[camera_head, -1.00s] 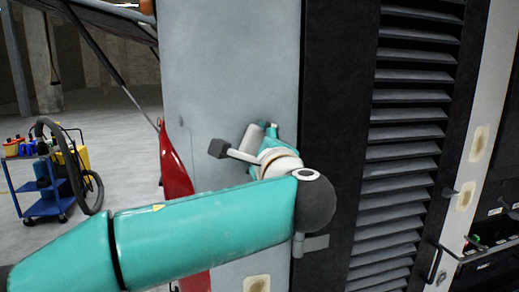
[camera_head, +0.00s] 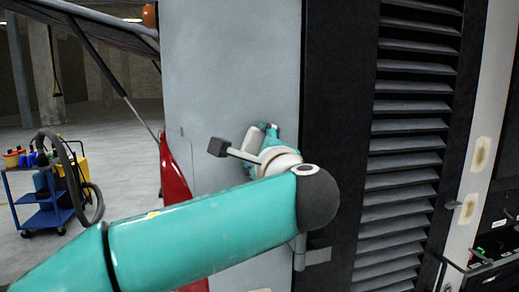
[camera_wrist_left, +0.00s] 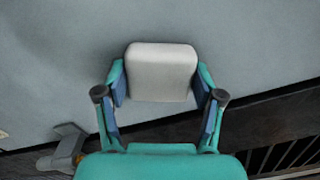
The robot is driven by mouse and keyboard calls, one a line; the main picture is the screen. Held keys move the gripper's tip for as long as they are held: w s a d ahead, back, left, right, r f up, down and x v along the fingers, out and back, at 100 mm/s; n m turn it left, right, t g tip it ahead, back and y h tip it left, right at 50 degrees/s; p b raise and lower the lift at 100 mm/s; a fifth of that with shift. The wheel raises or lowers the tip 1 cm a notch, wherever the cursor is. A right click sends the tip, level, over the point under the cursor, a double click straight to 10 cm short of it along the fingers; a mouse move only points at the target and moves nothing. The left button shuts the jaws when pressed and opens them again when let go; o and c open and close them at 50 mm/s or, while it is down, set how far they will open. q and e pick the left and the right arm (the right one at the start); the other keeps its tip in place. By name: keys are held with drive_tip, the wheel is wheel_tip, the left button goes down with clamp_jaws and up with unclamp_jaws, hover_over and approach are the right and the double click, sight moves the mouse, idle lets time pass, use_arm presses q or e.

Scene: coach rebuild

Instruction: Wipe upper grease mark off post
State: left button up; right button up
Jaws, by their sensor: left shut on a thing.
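My left gripper (camera_head: 262,134) is up near the broad pale grey face of the post (camera_head: 230,60) in the head view, partly hidden by its own wrist. In the left wrist view it is shut on a whitish rounded block (camera_wrist_left: 160,72), held between the two fingers with the grey surface (camera_wrist_left: 60,60) behind it. Whether the block touches that surface, I cannot tell. I see no clear grease mark on the face; the part behind the gripper and arm is hidden. My right gripper is not in view.
A black louvred panel (camera_head: 405,145) stands right of the grey face, with a cream strip (camera_head: 482,155) bearing tan patches beyond it. A red panel (camera_head: 177,170) is at the left edge. A blue cart (camera_head: 45,215) stands on open floor farther left.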

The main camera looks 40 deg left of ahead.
use_arm(q)
wheel_tip(320, 180, down, 8)
drive_tip(key=b, duration=0.7)
drive_tip(key=shift+f, duration=0.2)
idle(0.4)
drive_tip(key=shift+b+v, duration=0.5)
drive_tip(key=shift+v, duration=2.5)
drive_tip(key=shift+v, duration=1.45)
